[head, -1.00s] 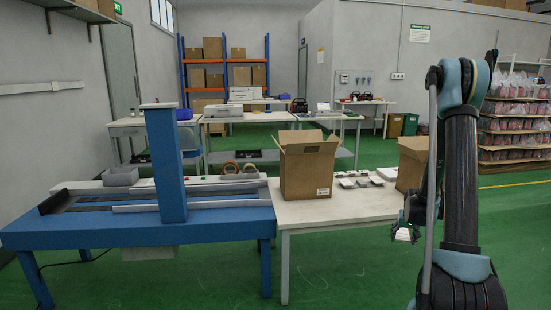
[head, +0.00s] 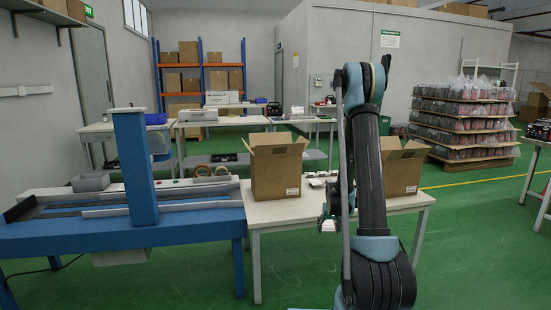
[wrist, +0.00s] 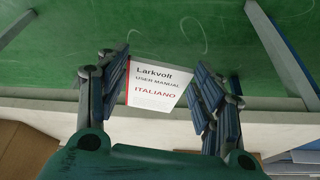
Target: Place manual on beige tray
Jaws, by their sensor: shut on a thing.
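The manual (wrist: 155,85) is white with a red band and reads "Larkvolt USER MANUAL ITALIANO" in the wrist view. My gripper (wrist: 163,80) is shut on it, one jaw along each side. In the head view my gripper (head: 327,214) shows small at the near edge of the white table (head: 285,211), beside my arm, with the manual (head: 328,226) as a pale patch below it. Green floor lies behind the manual in the wrist view. I cannot make out a beige tray in either view.
An open cardboard box (head: 278,172) stands on the table's left, and another (head: 402,170) on its right, partly behind my arm. Small white items (head: 318,181) lie between them. A blue bench (head: 110,235) adjoins on the left. Green floor is open at right.

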